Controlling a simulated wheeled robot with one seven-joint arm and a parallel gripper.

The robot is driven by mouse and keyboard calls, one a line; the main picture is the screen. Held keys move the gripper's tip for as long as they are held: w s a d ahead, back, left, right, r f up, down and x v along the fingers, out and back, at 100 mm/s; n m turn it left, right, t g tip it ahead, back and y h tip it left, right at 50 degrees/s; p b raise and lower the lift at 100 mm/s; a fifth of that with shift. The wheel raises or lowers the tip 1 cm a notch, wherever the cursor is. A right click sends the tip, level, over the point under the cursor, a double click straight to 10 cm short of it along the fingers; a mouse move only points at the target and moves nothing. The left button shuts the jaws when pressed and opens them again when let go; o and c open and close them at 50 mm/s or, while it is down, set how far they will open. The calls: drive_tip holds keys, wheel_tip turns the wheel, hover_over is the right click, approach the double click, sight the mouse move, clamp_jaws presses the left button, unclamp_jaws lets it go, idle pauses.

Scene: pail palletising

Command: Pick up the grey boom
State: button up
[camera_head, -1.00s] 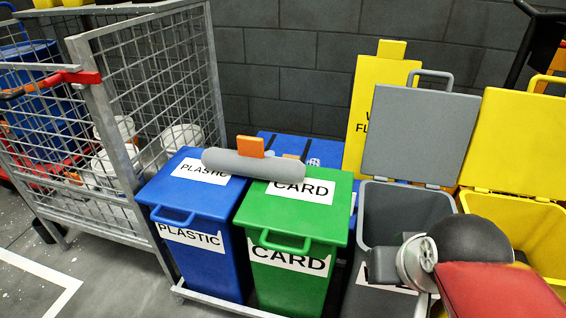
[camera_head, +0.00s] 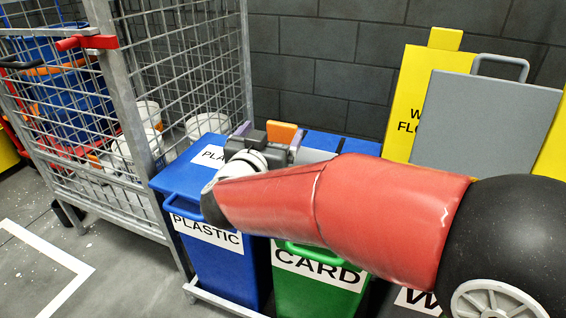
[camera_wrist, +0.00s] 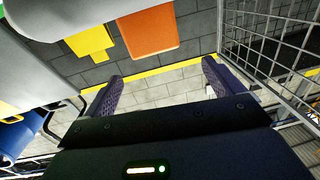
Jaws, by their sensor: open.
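The grey boom (camera_head: 316,156) is a pale cylinder with an orange tab (camera_head: 282,132) on top. It lies across the closed lids of the blue and green bins, largely hidden behind my red arm. My gripper (camera_head: 270,137) is over the blue bin's lid, close to the tab, with its jaws open. In the wrist view my gripper (camera_wrist: 162,70) has its two purple fingers wide apart with nothing between them. The orange tab also shows there (camera_wrist: 148,30), beyond the fingertips, beside the boom's grey side (camera_wrist: 75,12). I see no contact.
A wire cage trolley (camera_head: 122,110) stands left of the blue PLASTIC bin (camera_head: 217,268). The green CARD bin (camera_head: 315,282) is beside it. A raised grey lid (camera_head: 485,125) and a yellow sign (camera_head: 408,90) stand at the right, before a dark block wall (camera_head: 310,60).

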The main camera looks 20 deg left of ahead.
sight(281, 130)
drive_tip(key=shift+m+h, duration=0.3)
drive_tip(key=shift+h, duration=0.3)
drive_tip(key=w, duration=0.2)
drive_tip(key=w+f, duration=0.1)
drive_tip(key=w, duration=0.1)
drive_tip(key=w+f, duration=0.1)
drive_tip(key=w, duration=0.2)
drive_tip(key=shift+d+f+b, duration=0.15)
drive_tip(key=shift+d+b, duration=0.05)
drive_tip(key=shift+b, duration=0.15)
drive_tip(key=c, duration=1.4)
